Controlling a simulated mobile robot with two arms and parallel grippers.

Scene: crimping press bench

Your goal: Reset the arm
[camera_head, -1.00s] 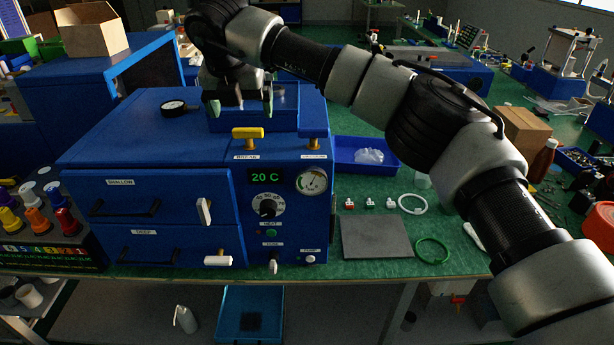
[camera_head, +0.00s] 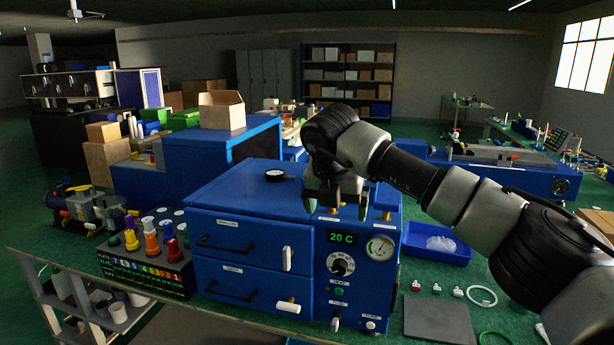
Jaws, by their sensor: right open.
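My right arm reaches in from the right. Its gripper (camera_head: 336,208) is open and empty, its fingers pointing down in front of the upper part of the blue press unit (camera_head: 235,199). The fingers look apart with nothing between them; I cannot tell whether they touch the unit. The gripper hides part of the unit's top and of the yellow handle behind it. The green display (camera_head: 342,238) below reads 20 C. Beside it are a dial knob (camera_head: 340,264) and a round gauge (camera_head: 380,247). Both drawers (camera_head: 240,262) look shut. My left gripper is not in view.
A black round gauge (camera_head: 276,175) lies on the unit's top. On the right are a blue tray (camera_head: 436,244) with a clear bag, a grey plate (camera_head: 437,319), small red-and-white parts and rings. An open cardboard box (camera_head: 222,110) stands behind.

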